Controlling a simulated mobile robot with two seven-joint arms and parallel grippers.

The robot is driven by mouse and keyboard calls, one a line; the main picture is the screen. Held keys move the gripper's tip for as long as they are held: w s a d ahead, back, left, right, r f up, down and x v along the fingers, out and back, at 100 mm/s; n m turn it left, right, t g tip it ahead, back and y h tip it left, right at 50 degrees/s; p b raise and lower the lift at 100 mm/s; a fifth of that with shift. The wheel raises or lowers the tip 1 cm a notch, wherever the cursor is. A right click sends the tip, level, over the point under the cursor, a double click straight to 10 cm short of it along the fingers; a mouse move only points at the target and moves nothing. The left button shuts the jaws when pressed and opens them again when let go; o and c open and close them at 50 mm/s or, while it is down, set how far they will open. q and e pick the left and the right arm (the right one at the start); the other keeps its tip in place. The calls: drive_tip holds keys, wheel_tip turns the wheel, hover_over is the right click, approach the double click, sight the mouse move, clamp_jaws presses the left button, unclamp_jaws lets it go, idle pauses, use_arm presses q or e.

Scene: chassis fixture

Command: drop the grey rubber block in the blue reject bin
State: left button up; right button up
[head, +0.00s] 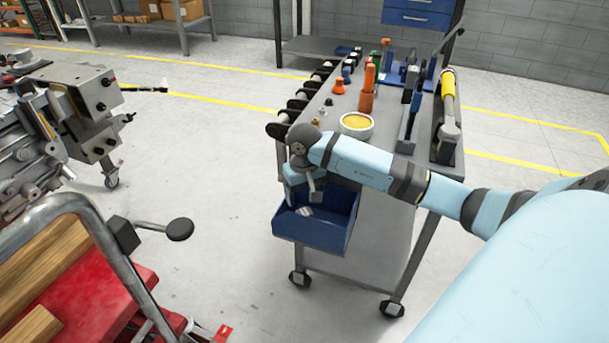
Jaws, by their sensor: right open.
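The blue reject bin (325,236) hangs at the near end of the grey tool cart, with its open top facing up. My right gripper (303,195) points down over the back of the bin's opening, and its jaws are open. A small light grey piece, which looks like the grey rubber block (304,211), shows inside the bin just below the fingers. I cannot tell whether it touches a finger or the bin's floor. My left gripper is out of view.
The cart top holds a round tin with yellow contents (357,125), orange tools (367,95) and a yellow-handled tool (448,100). A metal machine fixture (70,120) stands at left. A red cart with a handle (60,280) is at near left. Floor between is clear.

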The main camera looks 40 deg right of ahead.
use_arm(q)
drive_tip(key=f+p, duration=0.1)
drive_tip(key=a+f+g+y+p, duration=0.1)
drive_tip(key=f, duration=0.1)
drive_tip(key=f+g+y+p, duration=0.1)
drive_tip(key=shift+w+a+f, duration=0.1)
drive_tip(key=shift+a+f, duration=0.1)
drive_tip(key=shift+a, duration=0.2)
use_arm(e)
wheel_tip(320, 180, up, 14)
drive_tip(key=shift+s+f, duration=0.1)
drive_tip(key=shift+f, duration=0.05)
idle(0.4)
